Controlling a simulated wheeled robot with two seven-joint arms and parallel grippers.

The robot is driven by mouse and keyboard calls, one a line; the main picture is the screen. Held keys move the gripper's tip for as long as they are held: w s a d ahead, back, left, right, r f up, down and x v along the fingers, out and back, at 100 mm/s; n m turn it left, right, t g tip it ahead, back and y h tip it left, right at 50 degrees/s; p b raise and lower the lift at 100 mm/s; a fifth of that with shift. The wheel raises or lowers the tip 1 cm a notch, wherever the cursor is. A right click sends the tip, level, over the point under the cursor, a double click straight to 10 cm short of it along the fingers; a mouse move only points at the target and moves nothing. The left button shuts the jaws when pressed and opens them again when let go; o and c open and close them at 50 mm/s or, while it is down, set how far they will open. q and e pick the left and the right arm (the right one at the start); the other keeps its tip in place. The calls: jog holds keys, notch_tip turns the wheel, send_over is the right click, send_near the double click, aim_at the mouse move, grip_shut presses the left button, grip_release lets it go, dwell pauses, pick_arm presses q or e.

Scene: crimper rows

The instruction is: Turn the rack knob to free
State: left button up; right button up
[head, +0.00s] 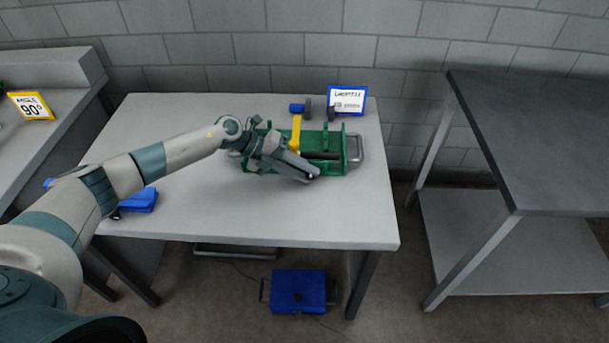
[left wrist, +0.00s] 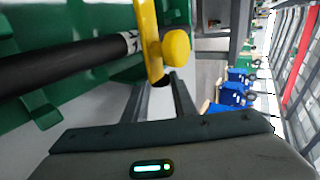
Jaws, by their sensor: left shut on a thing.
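A green rack (head: 276,128) stands on the grey table and carries a black bar (head: 322,155). A yellow lever (head: 296,134) rises from it. My left gripper (head: 312,174) is at the front of the rack. The black bar (left wrist: 70,67) runs in from the left. My right gripper is not in view.
A blue-framed sign (head: 347,99) stands behind the rack. A blue object (head: 140,200) lies at the table's left, partly behind my arm. A blue box (head: 298,291) is on the floor. A dark table (head: 540,130) stands at the right. The table's front right is clear.

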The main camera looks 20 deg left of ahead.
pick_arm(q)
jog(key=shift+f, duration=0.1)
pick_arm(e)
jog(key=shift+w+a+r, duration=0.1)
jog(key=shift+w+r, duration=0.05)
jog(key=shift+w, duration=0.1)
pick_arm(q)
jog(key=shift+a, duration=0.1)
jog(key=o, duration=1)
jog(key=shift+s+f, duration=0.1)
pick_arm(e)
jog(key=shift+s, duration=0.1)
pick_arm(q)
jog(key=shift+a, duration=0.15)
jog(key=shift+a+r, duration=0.4)
jog(key=shift+a, duration=0.05)
jog(key=shift+d+r+p+v, duration=0.15)
jog(key=shift+p+v, duration=0.4)
jog(key=shift+v, duration=1.15)
jog(key=shift+d+r+p+v, duration=0.1)
jog(key=shift+p+v, duration=0.45)
jog(key=shift+v, duration=1.1)
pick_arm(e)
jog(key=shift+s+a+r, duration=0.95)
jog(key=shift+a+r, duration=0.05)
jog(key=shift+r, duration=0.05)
